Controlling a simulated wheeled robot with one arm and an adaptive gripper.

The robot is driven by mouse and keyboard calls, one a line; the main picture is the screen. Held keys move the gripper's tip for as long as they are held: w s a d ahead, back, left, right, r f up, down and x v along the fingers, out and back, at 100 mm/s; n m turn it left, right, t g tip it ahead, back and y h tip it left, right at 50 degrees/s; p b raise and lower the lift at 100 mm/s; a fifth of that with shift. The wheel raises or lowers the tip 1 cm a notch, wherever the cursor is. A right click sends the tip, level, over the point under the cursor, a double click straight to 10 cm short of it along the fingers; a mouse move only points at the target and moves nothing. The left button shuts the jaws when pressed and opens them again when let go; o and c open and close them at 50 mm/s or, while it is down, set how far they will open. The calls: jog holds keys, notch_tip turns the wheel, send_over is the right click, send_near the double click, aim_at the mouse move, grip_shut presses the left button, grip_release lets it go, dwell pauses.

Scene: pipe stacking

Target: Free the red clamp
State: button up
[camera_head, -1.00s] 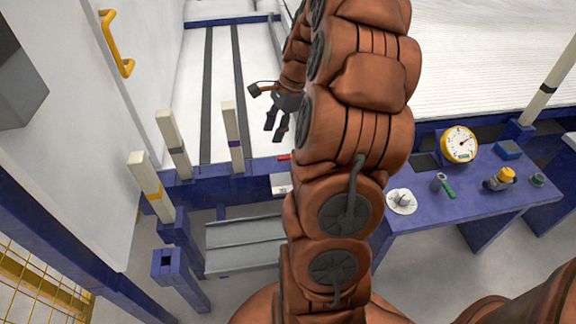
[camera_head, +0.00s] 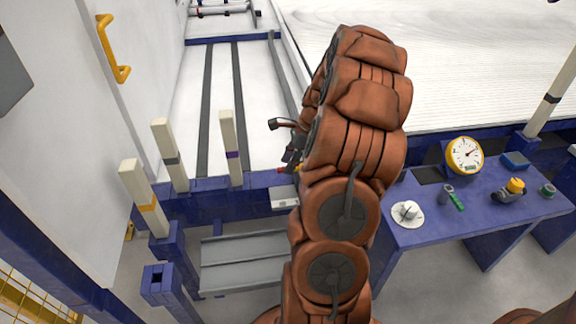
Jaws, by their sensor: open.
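The red clamp (camera_head: 281,169) shows as a small red end at the blue beam, just above a small white box. My gripper (camera_head: 291,163) is right beside it, with its dark fingers pointing down at the red end. The fingers are open. A small yellow-orange patch shows just right of the fingers. My brown arm hides what lies further right, so most of the clamp is out of sight. I cannot tell whether the fingers touch the clamp.
Three pale posts (camera_head: 230,148) stand left of the gripper along the blue beam (camera_head: 258,181). The white box (camera_head: 284,197) is below. A blue table (camera_head: 425,230) at right holds a yellow-rimmed gauge (camera_head: 464,155) and several small items. Grey steps (camera_head: 240,262) lie below the beam.

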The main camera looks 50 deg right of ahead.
jog(key=shift+w+a+f, duration=0.1)
jog(key=shift+a+f, duration=0.1)
jog(key=shift+f, duration=0.3)
grip_shut()
dwell(0.3)
